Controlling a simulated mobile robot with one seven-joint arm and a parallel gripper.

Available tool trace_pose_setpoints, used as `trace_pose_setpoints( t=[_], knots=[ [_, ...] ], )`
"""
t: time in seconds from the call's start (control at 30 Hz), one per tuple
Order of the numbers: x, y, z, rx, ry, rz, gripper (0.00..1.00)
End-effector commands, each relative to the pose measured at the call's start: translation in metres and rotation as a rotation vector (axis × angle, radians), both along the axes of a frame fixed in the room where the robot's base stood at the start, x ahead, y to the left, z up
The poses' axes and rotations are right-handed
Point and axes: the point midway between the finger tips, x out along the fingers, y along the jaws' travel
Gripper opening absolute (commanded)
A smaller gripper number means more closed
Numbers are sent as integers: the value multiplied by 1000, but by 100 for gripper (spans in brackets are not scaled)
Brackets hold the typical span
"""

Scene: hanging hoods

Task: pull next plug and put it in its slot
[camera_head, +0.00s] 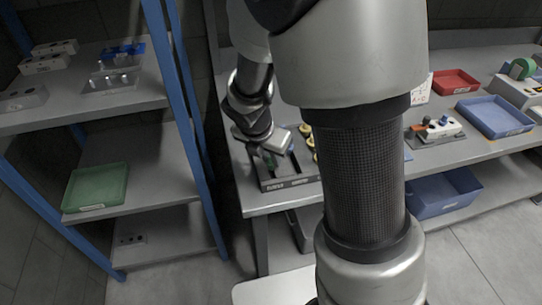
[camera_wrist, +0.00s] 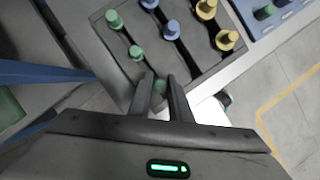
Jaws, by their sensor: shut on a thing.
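A dark rack (camera_wrist: 190,62) with slots fills the upper part of the wrist view; its labelled front edge (camera_head: 290,183) shows in the head view. Two green plugs (camera_wrist: 136,52), two blue plugs (camera_wrist: 171,29) and two yellow plugs (camera_wrist: 227,40) stand in it in rows. My gripper (camera_wrist: 161,84) is shut on another green plug (camera_wrist: 160,88), in line with the green row near the rack's edge. Its lower part is hidden, so I cannot tell whether it is seated or lifted. In the head view my gripper (camera_head: 272,150) is above the rack.
A panel with plugs (camera_head: 437,128) lies farther right on the table, near a blue tray (camera_head: 497,116) and a red tray (camera_head: 455,82). A blue-posted shelf with a green tray (camera_head: 96,187) stands at left. My arm hides the middle of the table.

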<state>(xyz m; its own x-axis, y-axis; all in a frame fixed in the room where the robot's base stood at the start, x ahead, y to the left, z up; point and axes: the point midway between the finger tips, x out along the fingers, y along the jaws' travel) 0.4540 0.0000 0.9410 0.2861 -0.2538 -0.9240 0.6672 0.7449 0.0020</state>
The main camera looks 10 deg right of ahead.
Motion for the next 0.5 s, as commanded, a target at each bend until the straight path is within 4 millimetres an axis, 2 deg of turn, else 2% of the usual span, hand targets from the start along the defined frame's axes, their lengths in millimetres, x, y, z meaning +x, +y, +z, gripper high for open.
trace_pose_setpoints(
  t=[0.5],
  knots=[
    [0, 0, -5, 0, 0, 0, 0]
  ],
)
